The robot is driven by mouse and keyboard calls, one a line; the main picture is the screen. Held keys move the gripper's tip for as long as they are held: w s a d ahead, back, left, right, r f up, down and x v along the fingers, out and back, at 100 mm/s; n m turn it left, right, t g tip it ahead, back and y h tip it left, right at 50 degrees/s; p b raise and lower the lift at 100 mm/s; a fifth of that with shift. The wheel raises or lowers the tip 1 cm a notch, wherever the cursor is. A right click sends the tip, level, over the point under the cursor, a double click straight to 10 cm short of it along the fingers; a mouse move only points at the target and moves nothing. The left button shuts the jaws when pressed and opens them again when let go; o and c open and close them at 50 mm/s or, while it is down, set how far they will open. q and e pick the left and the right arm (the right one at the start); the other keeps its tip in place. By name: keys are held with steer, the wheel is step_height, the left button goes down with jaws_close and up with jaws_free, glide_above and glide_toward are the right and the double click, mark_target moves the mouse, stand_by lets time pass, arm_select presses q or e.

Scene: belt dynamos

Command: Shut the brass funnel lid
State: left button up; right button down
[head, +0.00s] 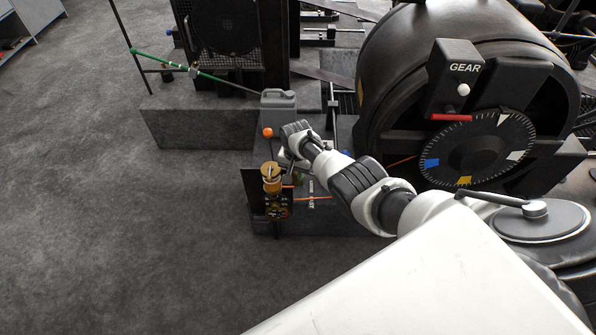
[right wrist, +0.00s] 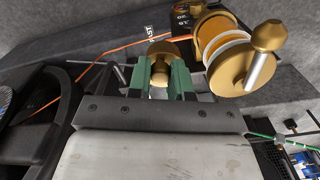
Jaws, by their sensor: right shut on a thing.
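In the right wrist view, my right gripper (right wrist: 160,82) is shut, with its green finger pads on either side of a small round brass piece (right wrist: 159,62). This looks like the brass funnel lid, but the fingers hide part of it. A larger brass fitting (right wrist: 212,38) with a pale ring and a pin with a brass knob is to its right. In the head view this brass fitting (head: 271,172) stands at the corner of the dark machine base. My right gripper is just right of it there, mostly hidden by my wrist. My left gripper is not in view.
The big dark drum with a GEAR box (head: 454,80) and dial is on the right. Open grey floor (head: 120,240) is on the left.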

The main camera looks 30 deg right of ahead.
mark_target(295, 173)
steer(key=shift+w+r, duration=0.1)
steer(key=shift+w, duration=0.05)
stand_by(0.3)
steer(key=c, duration=1)
jaws_free()
steer(key=shift+r+p, duration=0.3)
steer(key=shift+r, duration=0.05)
step_height(295, 173, up, 9)
steer(key=p, duration=0.3)
steer(key=shift+f+p, duration=0.2)
steer(key=shift+p, duration=0.15)
steer(key=shift+r, duration=0.7)
